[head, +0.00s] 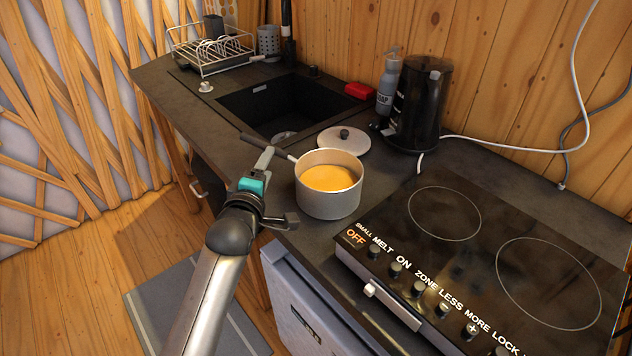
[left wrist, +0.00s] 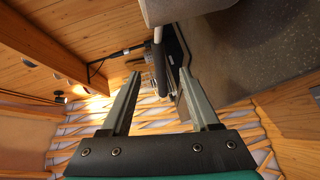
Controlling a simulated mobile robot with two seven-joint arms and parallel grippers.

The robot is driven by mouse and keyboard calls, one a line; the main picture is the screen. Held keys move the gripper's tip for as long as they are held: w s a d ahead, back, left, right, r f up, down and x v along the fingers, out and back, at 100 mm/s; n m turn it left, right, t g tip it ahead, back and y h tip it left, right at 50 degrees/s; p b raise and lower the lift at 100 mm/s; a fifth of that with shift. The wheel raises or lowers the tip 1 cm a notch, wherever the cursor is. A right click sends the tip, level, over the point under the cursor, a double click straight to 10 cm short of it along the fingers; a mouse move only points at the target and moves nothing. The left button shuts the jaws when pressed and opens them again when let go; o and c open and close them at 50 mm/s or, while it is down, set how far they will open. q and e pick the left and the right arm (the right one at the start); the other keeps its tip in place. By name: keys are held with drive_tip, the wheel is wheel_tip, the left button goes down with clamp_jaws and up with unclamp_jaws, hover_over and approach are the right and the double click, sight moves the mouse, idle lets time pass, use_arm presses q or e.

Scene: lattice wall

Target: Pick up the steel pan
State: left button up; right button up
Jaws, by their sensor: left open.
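The steel pan (head: 328,203) stands on the dark worktop near its front edge, left of the hob. It holds an orange-yellow liquid. Its dark handle (head: 262,144) points to the back left. My left gripper (head: 267,158) is at the handle side of the pan, its fingers pointing at the handle. In the left wrist view the open fingers (left wrist: 159,74) stand apart, with the dark handle (left wrist: 160,62) showing in the gap between them and the pan's grey side (left wrist: 178,10) at the top. I cannot tell whether a finger touches the handle. My right gripper is not in view.
A lid (head: 343,140) lies behind the pan. A black kettle (head: 420,105) and a soap bottle (head: 388,82) stand at the back. The hob (head: 500,250) is at right with bare rings. The sink (head: 285,105) and dish rack (head: 212,52) are at back left.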

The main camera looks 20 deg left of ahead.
sight(275, 146)
use_arm(q)
drive_tip(key=shift+b+x, duration=0.8)
drive_tip(key=shift+x, duration=3.05)
clamp_jaws()
drive_tip(key=shift+r, duration=0.1)
